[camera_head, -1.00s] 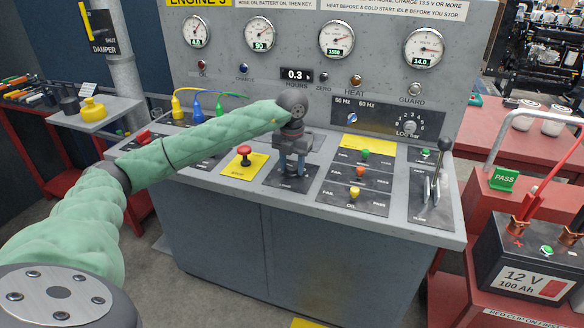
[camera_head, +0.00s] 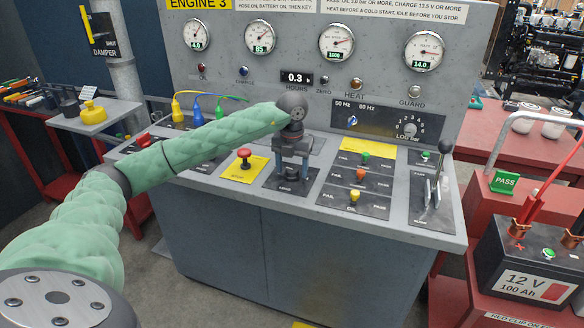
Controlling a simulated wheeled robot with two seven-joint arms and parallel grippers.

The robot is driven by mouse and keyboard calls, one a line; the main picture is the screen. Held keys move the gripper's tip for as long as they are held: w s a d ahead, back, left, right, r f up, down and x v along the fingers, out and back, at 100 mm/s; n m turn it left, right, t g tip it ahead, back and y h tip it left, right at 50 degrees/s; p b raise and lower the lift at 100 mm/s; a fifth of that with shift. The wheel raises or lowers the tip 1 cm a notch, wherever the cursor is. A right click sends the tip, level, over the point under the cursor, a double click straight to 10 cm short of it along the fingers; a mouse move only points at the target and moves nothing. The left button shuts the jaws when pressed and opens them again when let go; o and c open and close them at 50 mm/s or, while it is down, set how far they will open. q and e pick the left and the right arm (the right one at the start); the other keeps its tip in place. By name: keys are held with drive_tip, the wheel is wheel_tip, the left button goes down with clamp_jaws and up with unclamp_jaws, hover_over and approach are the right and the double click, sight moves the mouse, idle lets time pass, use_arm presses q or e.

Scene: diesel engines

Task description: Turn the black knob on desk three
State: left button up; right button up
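Desk three is the grey console (camera_head: 330,222) under the "ENGINE 3" panel. My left gripper (camera_head: 291,173) points straight down over the dark plate in the middle of its sloping top. A small black knob (camera_head: 291,174) shows low between its two fingers, partly hidden by them. The fingers stand on either side of it, but I cannot tell whether they press on it. My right gripper is not in view.
A red mushroom button (camera_head: 244,158) on a yellow plate stands just left of the gripper. Coloured buttons (camera_head: 361,174) and a lever (camera_head: 437,178) are to the right. The gauge panel (camera_head: 300,50) rises behind.

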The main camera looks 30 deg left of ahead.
sight(292, 169)
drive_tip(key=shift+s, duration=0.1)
use_arm(q)
drive_tip(key=shift+r, duration=0.6)
wheel_tip(292, 169, up, 6)
drive_tip(key=shift+f+b, duration=0.15)
drive_tip(key=shift+b, duration=0.55)
drive_tip(key=shift+r, duration=0.45)
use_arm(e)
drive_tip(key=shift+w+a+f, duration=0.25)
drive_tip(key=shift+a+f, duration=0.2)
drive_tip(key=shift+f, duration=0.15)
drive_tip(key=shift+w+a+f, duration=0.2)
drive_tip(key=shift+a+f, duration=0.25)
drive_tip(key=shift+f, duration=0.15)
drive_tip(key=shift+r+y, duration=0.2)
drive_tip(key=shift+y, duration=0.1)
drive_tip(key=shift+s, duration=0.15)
